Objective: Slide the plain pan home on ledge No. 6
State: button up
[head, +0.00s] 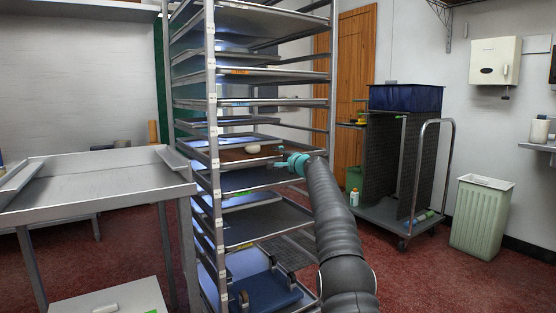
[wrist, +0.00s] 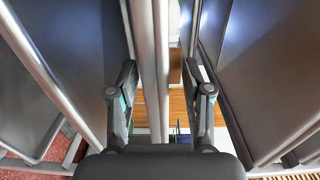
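Metal pans lie in the tall rack (head: 212,120). A dark, bare pan (head: 245,181) sits just below a pan with a brown surface and a pale lump (head: 253,149). My gripper (head: 290,161) is at the rack's right side, near the edges of these two pans. In the wrist view my gripper (wrist: 159,68) is open, and a bare metal rim or rail (wrist: 151,75) runs between its fingers, with a gap visible on the right. I cannot tell which pan that edge belongs to. The ledge labels are too small to read, so No. 6 cannot be picked out.
More pans fill ledges above and below, including a lower dark pan (head: 262,223). A steel table (head: 100,185) stands close at left. A cart (head: 390,215) with a blue bin (head: 405,97) and a green waste bin (head: 482,215) stand at right. Red floor lies open between.

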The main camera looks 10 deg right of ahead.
jog(key=shift+f, duration=0.35)
jog(key=shift+s+d+b, duration=0.2)
jog(key=shift+s+b, duration=0.15)
jog(key=shift+b, duration=0.55)
jog(key=b+v, duration=0.5)
jog(key=b, duration=0.1)
jog(key=shift+s+d+b, duration=0.1)
jog(key=shift+s+b, duration=0.15)
jog(key=shift+b, duration=0.15)
jog(key=shift+s+d+r+b, duration=0.2)
jog(key=shift+s+d+b, duration=0.1)
jog(key=shift+s+b, duration=0.45)
